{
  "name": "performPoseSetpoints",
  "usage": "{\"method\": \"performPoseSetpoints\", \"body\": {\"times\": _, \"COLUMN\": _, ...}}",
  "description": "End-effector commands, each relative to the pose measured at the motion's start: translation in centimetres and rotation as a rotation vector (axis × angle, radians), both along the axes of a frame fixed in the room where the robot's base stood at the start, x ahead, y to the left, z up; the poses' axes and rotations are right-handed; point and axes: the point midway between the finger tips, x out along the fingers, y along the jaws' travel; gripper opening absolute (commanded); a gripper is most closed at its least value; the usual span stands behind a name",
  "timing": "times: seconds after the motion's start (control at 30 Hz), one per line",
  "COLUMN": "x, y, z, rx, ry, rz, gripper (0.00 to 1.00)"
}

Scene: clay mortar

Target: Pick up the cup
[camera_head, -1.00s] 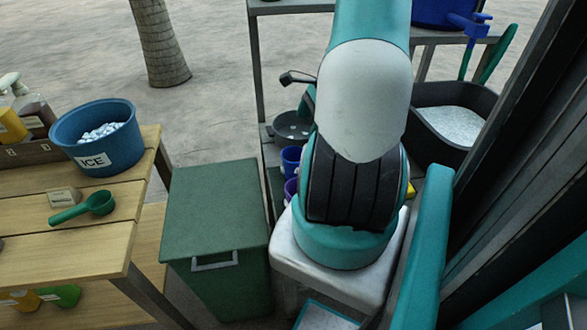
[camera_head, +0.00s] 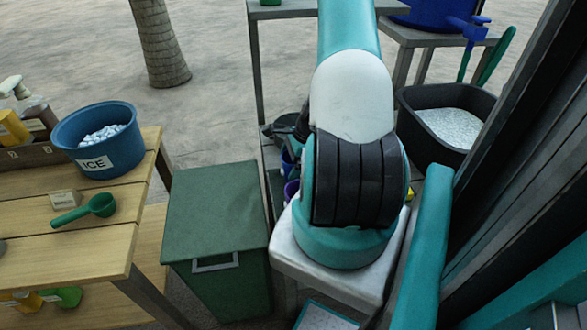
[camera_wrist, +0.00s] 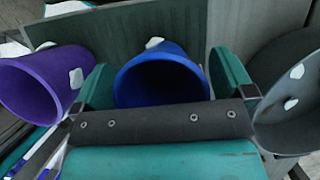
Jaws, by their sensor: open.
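A blue cup (camera_wrist: 165,84) is in the middle of the wrist view, its dark open mouth facing the camera. A sliver of it also shows in the head view (camera_head: 287,162), mostly hidden by my arm. My gripper (camera_wrist: 164,95) is open, with one teal finger on each side of the blue cup. I cannot tell whether either finger touches it. A purple cup (camera_wrist: 38,84) lies left of the left finger in the wrist view, and part of it shows in the head view (camera_head: 291,190).
A grey bowl-like vessel (camera_wrist: 290,105) is close to the right finger. A flat grey-green panel (camera_wrist: 110,32) stands behind the cups. In the head view, a green bin (camera_head: 213,215) and a wooden table (camera_head: 95,225) with an ice tub (camera_head: 97,145) are at left.

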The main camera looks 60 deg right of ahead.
Motion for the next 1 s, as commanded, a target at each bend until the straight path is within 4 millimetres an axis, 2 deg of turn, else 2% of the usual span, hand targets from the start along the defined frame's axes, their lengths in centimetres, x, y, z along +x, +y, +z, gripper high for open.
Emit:
{"method": "performPoseSetpoints", "body": {"times": 0.17, "x": 0.0, "y": 0.0, "z": 0.0, "rx": -0.001, "ry": 0.000, "rz": 0.000, "gripper": 1.00}}
{"method": "performPoseSetpoints", "body": {"times": 0.27, "x": 0.0, "y": 0.0, "z": 0.0, "rx": 0.000, "ry": 0.000, "rz": -0.001, "gripper": 0.82}}
{"method": "performPoseSetpoints", "body": {"times": 0.4, "x": 0.0, "y": 0.0, "z": 0.0, "rx": 0.000, "ry": 0.000, "rz": -0.001, "gripper": 0.49}}
{"method": "performPoseSetpoints", "body": {"times": 0.77, "x": 0.0, "y": -0.1, "z": 0.3, "rx": -0.001, "ry": -0.001, "rz": -0.001, "gripper": 0.49}}
{"method": "performPoseSetpoints", "body": {"times": 0.87, "x": 0.0, "y": -0.1, "z": 1.1, "rx": -0.003, "ry": -0.001, "rz": -0.001, "gripper": 0.49}}
{"method": "performPoseSetpoints", "body": {"times": 1.0, "x": 0.0, "y": -0.1, "z": 3.4, "rx": -0.006, "ry": -0.002, "rz": -0.001, "gripper": 0.49}}
